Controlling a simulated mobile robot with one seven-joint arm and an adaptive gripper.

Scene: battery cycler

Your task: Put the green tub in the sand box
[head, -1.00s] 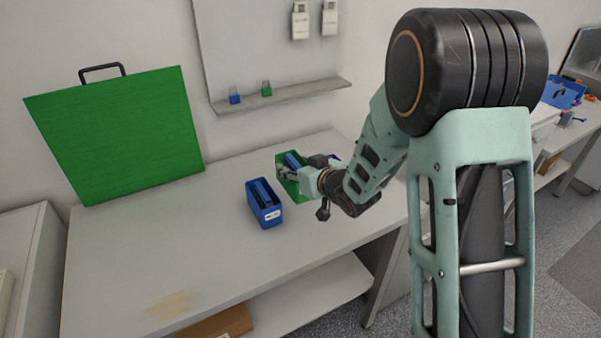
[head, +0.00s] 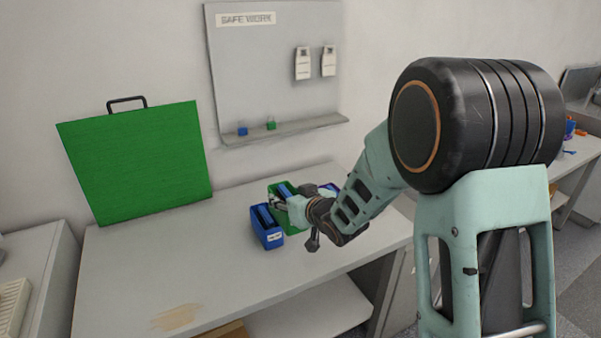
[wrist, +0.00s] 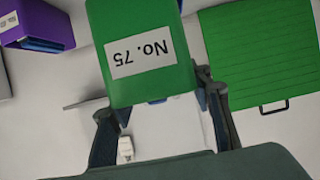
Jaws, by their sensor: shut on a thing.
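The green tub (head: 291,230) is at the back right of the grey bench, with something blue standing inside it. In the wrist view the green tub (wrist: 150,87) shows a white "No. 75" label facing the camera. My gripper (head: 282,203) is shut on the tub. In the wrist view my gripper (wrist: 162,103) has its two fingers at either side of the tub's near edge. The arm hides part of the tub in the head view, and I cannot tell whether its base touches the bench. I cannot make out a sand box in either view.
A blue tub (head: 270,238) stands close to the green tub's left. A purple tub (wrist: 42,27) shows in the wrist view. A large green panel with a black handle (head: 140,165) leans against the wall. A shelf (head: 285,130) hangs behind.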

